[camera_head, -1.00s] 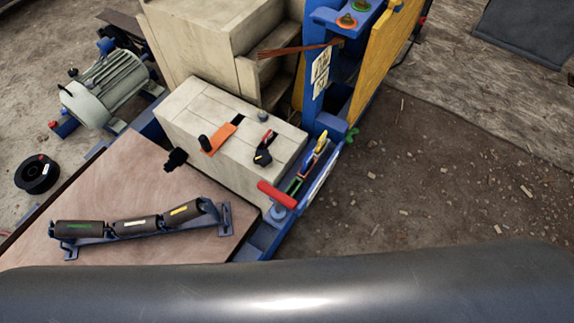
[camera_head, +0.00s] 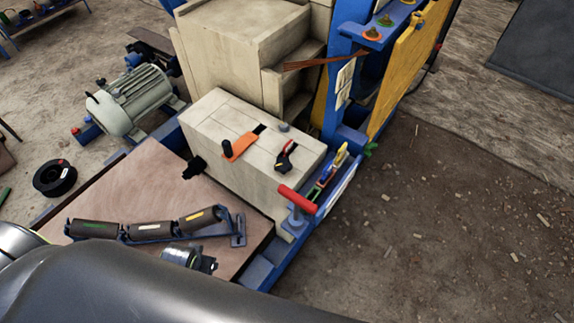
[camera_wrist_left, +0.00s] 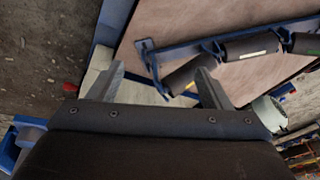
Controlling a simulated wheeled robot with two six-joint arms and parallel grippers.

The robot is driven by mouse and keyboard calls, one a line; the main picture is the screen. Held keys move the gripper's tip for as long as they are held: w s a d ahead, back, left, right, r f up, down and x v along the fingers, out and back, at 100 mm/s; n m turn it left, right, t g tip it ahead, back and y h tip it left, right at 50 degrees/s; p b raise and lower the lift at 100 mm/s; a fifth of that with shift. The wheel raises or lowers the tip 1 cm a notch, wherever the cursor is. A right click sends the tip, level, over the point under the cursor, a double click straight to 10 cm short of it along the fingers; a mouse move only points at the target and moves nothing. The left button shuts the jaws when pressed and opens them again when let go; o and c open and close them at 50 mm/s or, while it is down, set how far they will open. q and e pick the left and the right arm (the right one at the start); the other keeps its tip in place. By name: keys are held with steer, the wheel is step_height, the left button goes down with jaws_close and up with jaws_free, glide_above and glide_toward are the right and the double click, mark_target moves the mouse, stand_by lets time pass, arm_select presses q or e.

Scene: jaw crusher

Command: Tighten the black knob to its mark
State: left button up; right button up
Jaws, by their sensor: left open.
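A black knob (camera_head: 194,167) sticks out of the left side of the beige housing (camera_head: 232,185), above the brown deck. A second black knob (camera_head: 284,158) with a red part lies on the housing's top, beside a dark slot. I cannot tell from the picture which one has the mark. My left gripper (camera_wrist_left: 162,85) is open and empty in the left wrist view, its two fingers apart over the deck edge and rollers. In the head view my dark arm fills the lower left, and the gripper's jaws are not clear. My right gripper is not in view.
An orange plate with a black post (camera_head: 240,146) sits on the housing. A red T-handle (camera_head: 297,198) stands at its front right corner. A roller frame (camera_head: 150,228) lies on the brown deck (camera_head: 130,190). A grey motor (camera_head: 140,97) stands behind left. Dirt ground at right is mostly clear.

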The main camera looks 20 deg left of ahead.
arm_select(q)
steer(key=w+d+r+n+b, duration=0.1)
steer(key=w+d+r, duration=0.1)
steer(key=w+r, duration=0.5)
step_height(320, 180, up, 17)
steer(key=n+g+h, duration=0.1)
steer(key=n+g, duration=0.2)
steer(key=n, duration=0.6)
glide_above(284, 164)
step_height(284, 164, down, 17)
steer(key=b, duration=0.4)
steer(key=shift+s, duration=0.1)
steer(key=shift+c, duration=0.4)
